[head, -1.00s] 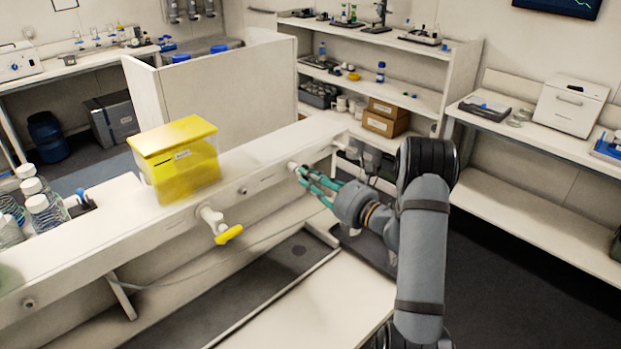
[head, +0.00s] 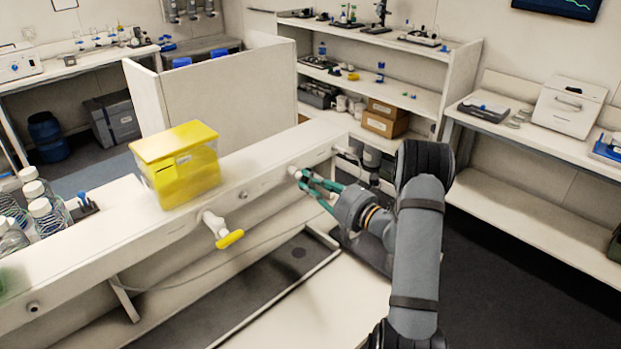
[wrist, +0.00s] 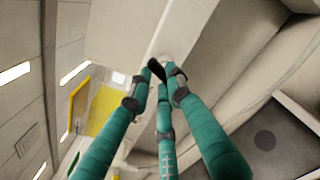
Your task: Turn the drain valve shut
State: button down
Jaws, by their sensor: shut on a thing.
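My gripper (head: 312,186), with three teal fingers, is closed at a white valve fitting (head: 293,170) on the front face of the long white bench. In the wrist view the fingertips of my gripper (wrist: 162,78) come together around a dark, lever-like piece (wrist: 157,69), just in front of the pale fitting (wrist: 167,57). The fingers hide most of this valve, so its handle angle is hard to tell. A second valve, a white spout with a yellow handle (head: 230,239), sticks out of the same face to the left and is untouched.
A yellow-lidded box (head: 180,165) stands on the bench ledge (head: 110,235), with clear bottles (head: 45,212) to its left. A dark recessed tray (head: 285,265) lies below the valves. Shelves (head: 425,100) stand behind, and a side bench (head: 540,135) is at right.

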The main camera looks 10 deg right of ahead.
jog(key=m+p, duration=0.2)
jog(key=m, duration=0.2)
jog(key=m+p, duration=0.2)
jog(key=m, duration=0.3)
jog(key=m+p, duration=0.3)
jog(key=m, duration=0.1)
jog(key=shift+w+d+f, duration=0.15)
jog(key=shift+w+d, duration=0.05)
jog(key=shift+d, duration=0.15)
jog(key=shift+m, duration=0.4)
jog(key=c, duration=1.6)
grip_release()
jog(key=v, duration=1.2)
